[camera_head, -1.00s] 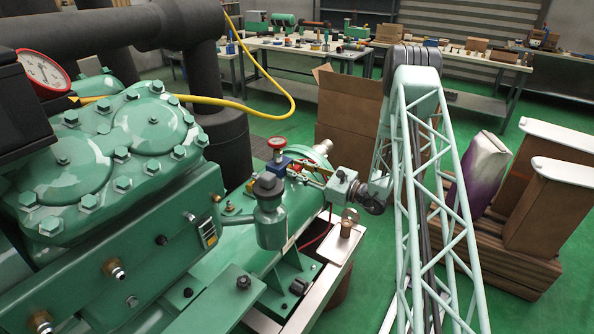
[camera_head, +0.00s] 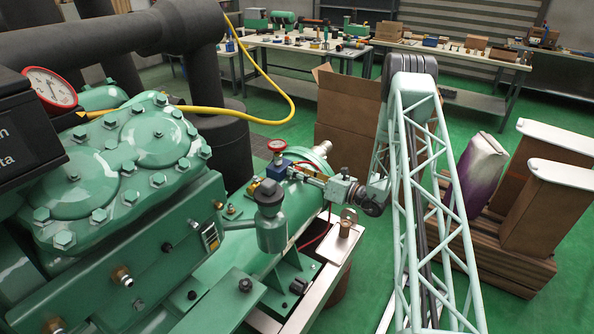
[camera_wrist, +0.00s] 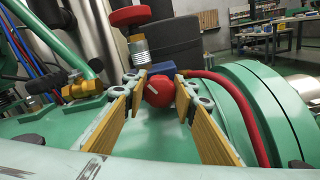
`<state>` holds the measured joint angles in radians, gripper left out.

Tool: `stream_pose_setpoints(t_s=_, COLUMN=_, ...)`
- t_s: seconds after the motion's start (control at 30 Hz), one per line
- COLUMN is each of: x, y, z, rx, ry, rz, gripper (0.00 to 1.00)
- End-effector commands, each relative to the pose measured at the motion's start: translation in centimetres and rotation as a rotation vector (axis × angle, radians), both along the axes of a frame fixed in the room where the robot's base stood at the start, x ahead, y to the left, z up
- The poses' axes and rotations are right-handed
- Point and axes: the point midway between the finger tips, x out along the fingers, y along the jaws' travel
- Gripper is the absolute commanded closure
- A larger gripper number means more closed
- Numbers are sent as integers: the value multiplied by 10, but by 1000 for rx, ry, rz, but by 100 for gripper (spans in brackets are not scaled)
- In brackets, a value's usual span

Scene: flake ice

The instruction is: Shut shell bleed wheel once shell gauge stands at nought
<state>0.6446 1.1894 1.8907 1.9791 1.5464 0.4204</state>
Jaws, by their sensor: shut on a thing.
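My gripper (camera_wrist: 159,88) has its two yellow-padded fingers closed around a small red wheel (camera_wrist: 157,92), which shows a pale mark on its face. In the head view my gripper (camera_head: 312,178) reaches left over the green shell, and the held wheel is hidden or too small to tell. A second red wheel (camera_head: 277,146) stands upright on a stem above a blue body; it also shows at the top of the wrist view (camera_wrist: 130,15). A red-rimmed gauge (camera_head: 50,87) is at the far left. I cannot read its needle, nor tell whether it is the shell gauge.
The green compressor (camera_head: 120,190) fills the left. A red hose (camera_wrist: 235,100) curves close beside the right finger. A dark screen (camera_head: 22,130) partly shows at the left edge. Cartons (camera_head: 560,195) stand on a pallet at right; benches line the back.

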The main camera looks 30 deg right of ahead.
Motion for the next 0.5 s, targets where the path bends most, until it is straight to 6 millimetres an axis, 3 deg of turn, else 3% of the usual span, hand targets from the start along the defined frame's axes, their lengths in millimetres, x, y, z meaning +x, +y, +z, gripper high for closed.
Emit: stream_pose_setpoints(t_s=0.5, x=0, y=0, z=0, rx=70, ry=40, rz=0, gripper=85)
